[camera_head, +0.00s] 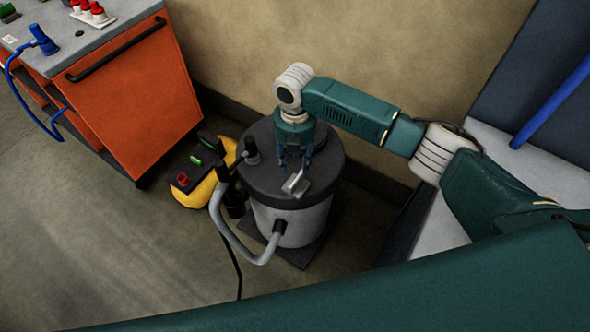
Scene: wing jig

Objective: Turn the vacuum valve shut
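A grey vacuum canister (320,222) with a dark round lid (327,172) stands on the floor by the wall. A small pale metal piece (296,184), perhaps the valve handle, shows at the front of the lid. My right gripper (295,167) points down over the lid, just above and behind this piece. Its two fingers are apart, with nothing clearly held between them. I cannot tell whether they touch the piece. A dark upright fitting (251,152) stands at the lid's left edge. My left gripper is not in view.
A yellow and black pump unit (205,180) sits left of the canister. A grey hose (236,243) loops at the canister's front left. An orange cabinet (145,100) stands at upper left. The floor at lower left is clear.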

